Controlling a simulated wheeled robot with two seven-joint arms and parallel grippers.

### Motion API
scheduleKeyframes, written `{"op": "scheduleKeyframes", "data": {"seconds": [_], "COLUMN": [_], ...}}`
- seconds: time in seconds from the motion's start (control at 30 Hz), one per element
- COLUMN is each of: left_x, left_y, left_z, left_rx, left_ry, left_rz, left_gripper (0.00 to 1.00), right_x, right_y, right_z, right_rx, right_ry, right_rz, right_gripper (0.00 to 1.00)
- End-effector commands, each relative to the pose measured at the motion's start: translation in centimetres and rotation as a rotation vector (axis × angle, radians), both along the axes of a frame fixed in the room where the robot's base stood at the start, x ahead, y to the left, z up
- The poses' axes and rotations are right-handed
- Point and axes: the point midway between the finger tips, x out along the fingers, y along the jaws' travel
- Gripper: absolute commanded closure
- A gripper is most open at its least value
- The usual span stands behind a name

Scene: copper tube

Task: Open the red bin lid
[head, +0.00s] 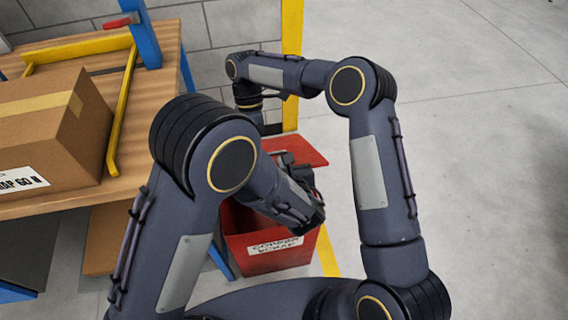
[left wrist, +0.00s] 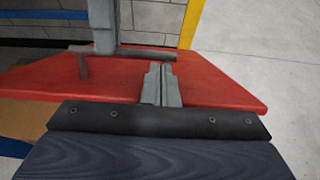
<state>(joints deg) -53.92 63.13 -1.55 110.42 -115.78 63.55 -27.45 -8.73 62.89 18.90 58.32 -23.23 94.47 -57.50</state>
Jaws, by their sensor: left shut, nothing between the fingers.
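The red bin (head: 268,250) stands on the floor, with a label on its front. Its red lid (head: 309,151) is raised at the back, and part of the dark interior shows. In the left wrist view the lid (left wrist: 225,92) lies beyond my left gripper (left wrist: 161,85), which is shut and empty, its fingertips over the lid. A dark grey bar handle (left wrist: 145,52) is on the lid, just past the fingertips. A grey upright part (left wrist: 104,25) meets it, probably my right gripper's finger. In the head view my right wrist is behind the lid; its fingers are mostly hidden.
A wooden workbench (head: 168,62) is at the left, with a cardboard box (head: 60,125) and a yellow frame (head: 122,110) on it. A yellow post (head: 291,65) stands behind the bin by the block wall. The floor (head: 480,150) at the right is clear.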

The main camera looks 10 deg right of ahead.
Motion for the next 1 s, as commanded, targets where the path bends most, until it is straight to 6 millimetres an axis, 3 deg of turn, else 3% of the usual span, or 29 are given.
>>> {"op": "scheduleKeyframes", "data": {"seconds": [0.03, 0.17, 0.4, 0.43, 0.6, 1.0], "left_x": [0.3, 1.2, 1.2, 1.2, 1.3, 1.4], "left_y": [0.0, 0.0, 0.0, 0.0, 0.0, 0.1], "left_z": [0.3, 1.4, 1.4, 1.4, 1.4, 1.3], "left_rx": [-0.004, -0.004, -0.001, -0.001, -0.001, -0.001], "left_ry": [-0.002, -0.003, -0.001, -0.001, 0.0, 0.002], "left_rz": [0.002, 0.002, 0.0, 0.0, 0.002, 0.004], "left_gripper": [1.0, 1.0, 1.0, 1.0, 1.0, 1.0], "right_x": [0.9, 0.9, 0.9, 0.9, 0.8, 0.7], "right_y": [-0.4, -0.4, -0.4, -0.4, -0.3, -0.1], "right_z": [-0.7, -0.7, -0.7, -0.7, -0.6, -0.3], "right_rx": [-0.004, -0.004, -0.004, -0.004, -0.003, 0.001], "right_ry": [-0.031, -0.031, -0.031, -0.031, -0.031, -0.027], "right_rz": [-0.013, -0.013, -0.013, -0.013, -0.013, -0.007], "right_gripper": [1.0, 1.0, 1.0, 0.87, 0.67, 0.67]}}
